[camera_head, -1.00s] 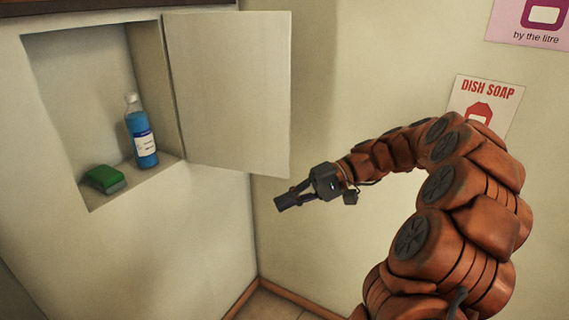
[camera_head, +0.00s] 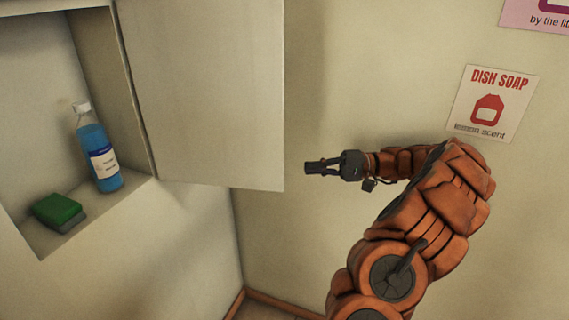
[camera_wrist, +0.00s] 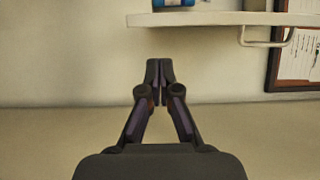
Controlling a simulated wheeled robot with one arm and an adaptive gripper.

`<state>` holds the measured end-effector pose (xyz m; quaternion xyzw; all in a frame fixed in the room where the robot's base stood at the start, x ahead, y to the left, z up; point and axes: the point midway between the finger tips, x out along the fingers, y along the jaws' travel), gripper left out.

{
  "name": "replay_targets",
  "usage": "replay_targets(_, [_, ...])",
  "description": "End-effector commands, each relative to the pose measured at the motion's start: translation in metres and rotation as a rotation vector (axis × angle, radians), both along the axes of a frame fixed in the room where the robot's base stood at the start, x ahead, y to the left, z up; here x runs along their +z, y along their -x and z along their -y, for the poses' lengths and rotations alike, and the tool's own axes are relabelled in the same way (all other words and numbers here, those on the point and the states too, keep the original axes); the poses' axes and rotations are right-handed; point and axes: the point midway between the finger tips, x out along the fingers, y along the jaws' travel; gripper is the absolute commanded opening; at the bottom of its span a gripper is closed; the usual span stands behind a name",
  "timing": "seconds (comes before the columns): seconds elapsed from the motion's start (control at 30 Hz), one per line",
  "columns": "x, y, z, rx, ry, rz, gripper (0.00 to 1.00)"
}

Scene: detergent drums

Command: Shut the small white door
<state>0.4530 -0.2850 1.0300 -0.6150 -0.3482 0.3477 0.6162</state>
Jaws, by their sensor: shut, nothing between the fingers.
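The small white door (camera_head: 205,90) stands open in the head view, hinged on the right side of a wall recess and swung out to the right. My gripper (camera_head: 308,168) is to the right of the door's free edge, near its lower corner, and appears apart from it. Its fingers point left and are shut and empty. In the wrist view my gripper (camera_wrist: 159,65) shows with its fingertips together. The door cannot be made out in the wrist view.
In the recess stand a blue bottle (camera_head: 98,155) and a green sponge (camera_head: 58,211). A dish soap poster (camera_head: 487,104) hangs on the right wall. The wrist view shows a white shelf (camera_wrist: 200,19) and a framed board (camera_wrist: 297,60).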

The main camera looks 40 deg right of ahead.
Motion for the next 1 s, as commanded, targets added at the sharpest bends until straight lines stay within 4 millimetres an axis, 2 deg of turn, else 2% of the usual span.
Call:
replay_targets(0.17, [0.002,-0.009,-0.015,-0.001,0.002,0.001,0.0])
replay_targets(0.6, [0.002,-0.041,-0.07,0.004,0.0,-0.001,0.0])
replay_targets(0.8, [0.001,-0.049,-0.081,0.001,0.001,0.0,0.0])
replay_targets(1.0, [0.0,-0.05,-0.083,0.001,0.001,-0.001,0.0])
